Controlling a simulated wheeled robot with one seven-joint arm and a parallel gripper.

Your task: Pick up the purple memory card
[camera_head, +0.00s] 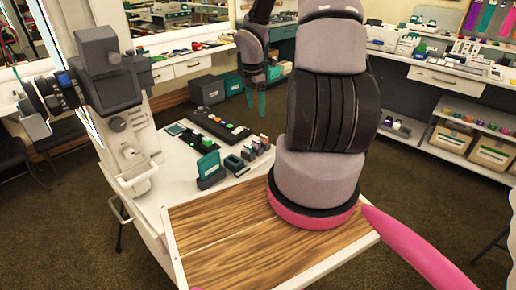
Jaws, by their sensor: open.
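My gripper (256,104) hangs in the air above and beyond the white table, its two teal fingers pointing down. The fingers stand apart with nothing between them. Several small upright card-like blocks (255,147) stand near the table's far right edge, left of my arm, with grey, orange and reddish parts. One at the left of this row looks greyish purple (246,153), but it is too small for me to tell whether it is the purple memory card. My gripper is well above this row and not touching it.
A teal card (208,165) stands in a dark holder, beside a dark open box (234,163). A black tray (218,126) with coloured pieces lies farther back. A camera-like device (106,75) rises at the table's left. The wood-topped area (220,235) in front is clear.

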